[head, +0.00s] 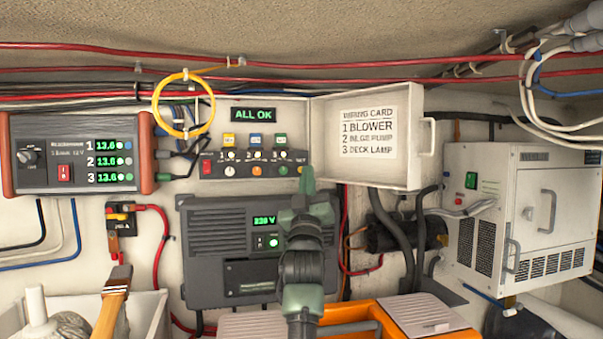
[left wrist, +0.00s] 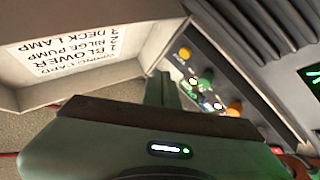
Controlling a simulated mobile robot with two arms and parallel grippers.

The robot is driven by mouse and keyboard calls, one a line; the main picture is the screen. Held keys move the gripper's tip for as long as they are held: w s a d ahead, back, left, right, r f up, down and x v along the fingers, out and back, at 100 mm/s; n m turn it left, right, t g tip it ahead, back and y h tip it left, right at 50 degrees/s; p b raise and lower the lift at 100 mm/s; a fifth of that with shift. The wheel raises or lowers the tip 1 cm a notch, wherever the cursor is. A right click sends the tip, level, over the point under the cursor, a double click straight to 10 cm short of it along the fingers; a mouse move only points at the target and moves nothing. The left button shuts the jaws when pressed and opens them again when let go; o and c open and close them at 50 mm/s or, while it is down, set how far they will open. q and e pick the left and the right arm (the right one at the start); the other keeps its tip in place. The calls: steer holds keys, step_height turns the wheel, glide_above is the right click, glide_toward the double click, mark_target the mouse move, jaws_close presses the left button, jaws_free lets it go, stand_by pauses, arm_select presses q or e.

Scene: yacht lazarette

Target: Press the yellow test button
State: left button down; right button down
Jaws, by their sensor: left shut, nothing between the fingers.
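The yellow test button (head: 300,169) is at the right end of the lower row on the breaker panel (head: 217,137), largely behind my fingertips in the head view. In the left wrist view the yellow button (left wrist: 185,54) shows beyond my fingertips, beside a green knob (left wrist: 206,76). My left gripper (head: 307,174) is shut and empty, its tip at the panel's lower right. The fingers also show in the left wrist view (left wrist: 163,82). I cannot tell whether they touch the button. My right gripper is not in view.
An open panel door (head: 325,175) with a wiring card (head: 369,134) stands right of the panel. A green display (head: 254,114) reads ALL OK.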

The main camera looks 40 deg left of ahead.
arm_select(q)
steer(key=shift+s+d, duration=0.8)
steer(key=shift+d, duration=0.15)
